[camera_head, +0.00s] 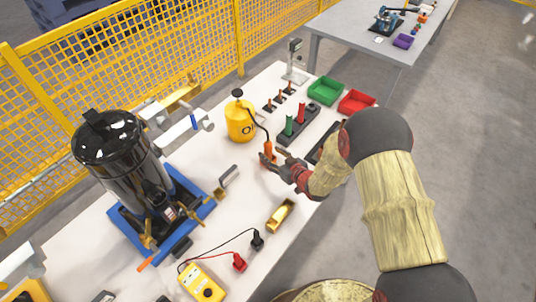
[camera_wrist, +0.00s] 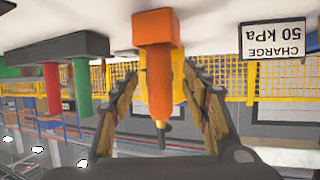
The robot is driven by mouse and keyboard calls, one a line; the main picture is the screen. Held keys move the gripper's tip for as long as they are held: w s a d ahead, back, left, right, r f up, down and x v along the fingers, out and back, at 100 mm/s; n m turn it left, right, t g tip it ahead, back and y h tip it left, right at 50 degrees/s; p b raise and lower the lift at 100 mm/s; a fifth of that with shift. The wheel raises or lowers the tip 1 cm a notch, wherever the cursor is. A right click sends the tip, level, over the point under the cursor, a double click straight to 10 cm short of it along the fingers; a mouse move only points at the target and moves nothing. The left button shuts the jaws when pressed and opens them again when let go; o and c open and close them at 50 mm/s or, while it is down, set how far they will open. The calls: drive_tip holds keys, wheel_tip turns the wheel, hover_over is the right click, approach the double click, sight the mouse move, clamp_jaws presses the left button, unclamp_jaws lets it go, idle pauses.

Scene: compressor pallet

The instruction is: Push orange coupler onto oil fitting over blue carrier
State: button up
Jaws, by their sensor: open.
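The orange coupler (camera_head: 268,149) stands upright on the white bench, with the black hose of the yellow oil can (camera_head: 240,121) running to it. In the wrist view, which appears upside down, the coupler (camera_wrist: 159,88) lies between the two fingers of my gripper (camera_wrist: 162,72). The fingers are apart on either side of it; I cannot tell whether they touch it. In the head view my gripper (camera_head: 270,161) is beside the coupler. The blue carrier (camera_head: 127,222) holds a black compressor (camera_head: 108,145). Brass fittings (camera_head: 150,238) show around it; I cannot tell which is the oil fitting.
A rack with green (camera_head: 289,126) and red (camera_head: 301,113) handles stands behind my gripper. Green (camera_head: 325,90) and red (camera_head: 357,102) trays lie farther back. A yellow meter (camera_head: 201,284) with leads and a brass-coloured block (camera_head: 280,215) lie in front. A yellow fence (camera_head: 190,50) runs behind the bench.

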sight(271, 154)
drive_tip(key=x, duration=0.2)
drive_tip(key=shift+w+a+f+b, duration=0.15)
drive_tip(key=shift+w+f+b, duration=0.15)
drive_tip(key=shift+b, duration=0.1)
drive_tip(key=shift+w+a, duration=0.2)
drive_tip(key=shift+w, duration=0.1)
drive_tip(key=shift+c, duration=1.1)
clamp_jaws()
